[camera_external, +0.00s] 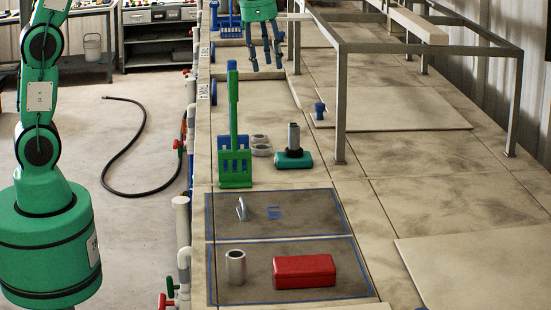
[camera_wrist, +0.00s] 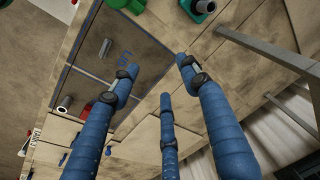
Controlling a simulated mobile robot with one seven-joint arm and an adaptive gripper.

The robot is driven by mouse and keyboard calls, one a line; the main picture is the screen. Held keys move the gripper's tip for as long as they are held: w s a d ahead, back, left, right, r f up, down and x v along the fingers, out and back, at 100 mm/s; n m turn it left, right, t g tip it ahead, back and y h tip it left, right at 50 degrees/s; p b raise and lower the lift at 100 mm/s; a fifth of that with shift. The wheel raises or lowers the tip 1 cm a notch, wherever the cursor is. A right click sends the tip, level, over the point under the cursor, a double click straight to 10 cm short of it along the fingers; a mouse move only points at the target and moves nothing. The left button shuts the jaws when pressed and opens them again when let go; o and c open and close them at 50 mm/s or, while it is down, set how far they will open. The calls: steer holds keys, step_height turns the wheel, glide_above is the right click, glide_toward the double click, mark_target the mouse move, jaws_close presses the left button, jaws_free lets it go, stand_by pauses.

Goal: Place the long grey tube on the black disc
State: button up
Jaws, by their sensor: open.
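A wider hollow grey tube (camera_external: 236,267) stands upright on the near blue-edged dark panel (camera_external: 258,296), and shows at the left of the wrist view (camera_wrist: 64,105). My gripper (camera_external: 266,62) hangs above the far part of the bench, apart from both tubes. In the wrist view its blue fingers (camera_wrist: 158,80) are spread, with nothing between them.
A red box (camera_external: 304,271) sits beside the wide tube. A small grey piece (camera_external: 242,209) is on the farther panel. A green rack (camera_external: 235,160) with an upright handle stands left of grey rings (camera_external: 260,145). A metal frame (camera_external: 341,105) rises at the right.

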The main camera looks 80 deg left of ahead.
steer(key=s+d+r+n+t, duration=0.1)
steer(key=s+d+r+t, duration=0.1)
steer(key=s+d, duration=0.9)
steer(key=s+d+r+t, duration=0.15)
steer(key=s+d, duration=0.55)
steer(key=s, duration=0.7)
steer(key=s+d+f, duration=0.3)
steer(key=s+d, duration=0.1)
steer(key=s, duration=0.5)
steer(key=shift+s+f+n+h, duration=0.25)
steer(key=shift+f+n+h, duration=0.05)
steer(key=shift+f, duration=0.05)
steer(key=shift+t, duration=0.25)
step_height(320, 180, down, 15)
steer(key=b, duration=1.5)
